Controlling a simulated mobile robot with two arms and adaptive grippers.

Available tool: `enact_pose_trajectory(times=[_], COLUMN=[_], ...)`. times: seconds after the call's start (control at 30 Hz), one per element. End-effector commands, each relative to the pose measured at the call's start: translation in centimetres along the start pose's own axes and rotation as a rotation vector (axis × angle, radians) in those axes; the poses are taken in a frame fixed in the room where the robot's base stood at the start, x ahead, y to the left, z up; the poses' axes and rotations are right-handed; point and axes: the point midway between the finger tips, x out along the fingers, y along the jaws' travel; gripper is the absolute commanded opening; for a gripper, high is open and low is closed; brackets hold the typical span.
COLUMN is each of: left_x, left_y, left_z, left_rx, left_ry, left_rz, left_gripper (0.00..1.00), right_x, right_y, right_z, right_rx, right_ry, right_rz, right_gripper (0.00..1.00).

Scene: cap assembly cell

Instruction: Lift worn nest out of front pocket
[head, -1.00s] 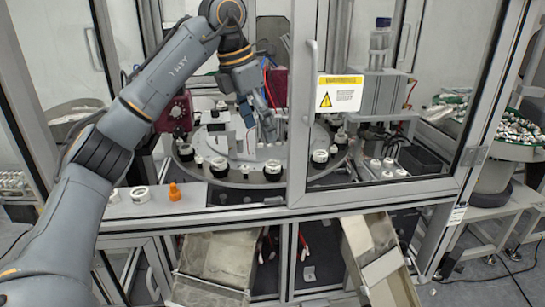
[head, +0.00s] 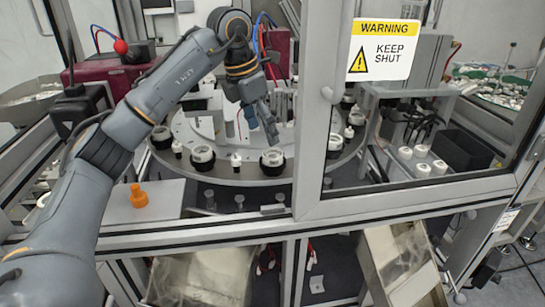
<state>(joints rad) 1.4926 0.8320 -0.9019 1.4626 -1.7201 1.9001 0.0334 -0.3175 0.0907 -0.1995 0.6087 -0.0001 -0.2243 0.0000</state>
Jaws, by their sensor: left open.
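The round dial plate (head: 225,178) carries several dark nests with white ring tops around its rim. The nest in the front pocket (head: 272,161) sits upright in the dial, below my left gripper. Whether it is worn cannot be told at this size. My left gripper (head: 271,133) reaches in through the open side of the cell, fingers pointing down, empty. Its fingertips are just above and behind the front nest, apparently apart from it. Another nest (head: 202,158) sits left of it, and one (head: 335,145) shows to the right. My right gripper is out of view.
The door frame post (head: 315,130) and glazed door with a warning sign (head: 384,49) stand close right of my gripper. An orange piece (head: 138,197) stands on the front ledge (head: 170,198). Small white pegs (head: 236,160) stand between nests.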

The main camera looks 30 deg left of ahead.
Motion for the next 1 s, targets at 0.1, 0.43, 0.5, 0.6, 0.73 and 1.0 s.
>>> enact_pose_trajectory(times=[0.1, 0.43, 0.5, 0.6, 0.73, 1.0], left_x=[1.2, 4.5, 5.7, 6.5, 6.9, 6.9], left_y=[0.0, -0.3, -0.2, -0.2, -0.2, -0.2], left_z=[0.0, 0.6, 0.6, 0.6, 0.5, 0.5], left_rx=[0.000, 0.001, 0.000, 0.001, 0.001, 0.001], left_ry=[0.001, 0.005, 0.003, 0.000, -0.001, -0.001], left_rz=[0.000, -0.003, -0.001, -0.001, 0.000, 0.000], left_gripper=[0.73, 0.73, 0.73, 0.73, 0.73, 0.44], right_x=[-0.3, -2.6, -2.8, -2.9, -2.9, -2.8], right_y=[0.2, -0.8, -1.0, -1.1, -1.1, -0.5], right_z=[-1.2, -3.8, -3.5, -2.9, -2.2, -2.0], right_rx=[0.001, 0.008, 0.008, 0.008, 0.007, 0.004], right_ry=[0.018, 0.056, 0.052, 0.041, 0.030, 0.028], right_rz=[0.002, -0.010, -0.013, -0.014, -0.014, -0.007], right_gripper=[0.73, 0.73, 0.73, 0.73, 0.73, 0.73])
